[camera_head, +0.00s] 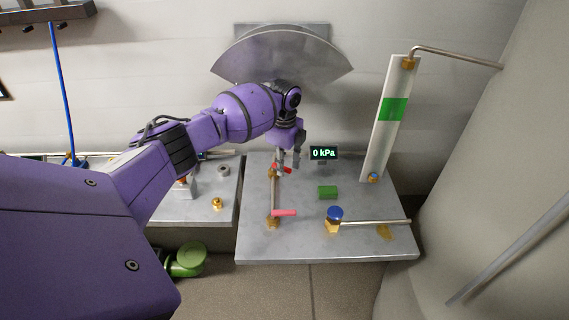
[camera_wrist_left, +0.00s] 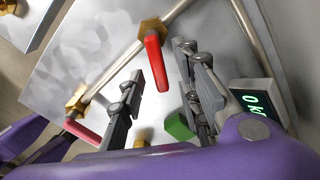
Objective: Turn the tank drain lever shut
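A red lever (camera_head: 287,171) sits on a brass fitting at the far end of a thin pipe on the grey bench (camera_head: 300,242). A pinkish-red lever (camera_head: 285,212) sits on the brass fitting at the near end and points right. I cannot tell which is the tank drain lever. My left gripper (camera_head: 289,162) is pointed down over the far lever and partly hides it. In the left wrist view, the fingers are apart and the far lever (camera_wrist_left: 155,62) shows between them, with no visible grip. The near lever (camera_wrist_left: 82,132) is outside the fingers.
A display (camera_head: 323,153) reading 0 kPa stands right of the gripper. A green block (camera_head: 327,192) and a blue-knobbed valve (camera_head: 335,213) are on the bench. A tall white gauge panel (camera_head: 380,145) with a green band stands at the right. The bench's front strip is clear.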

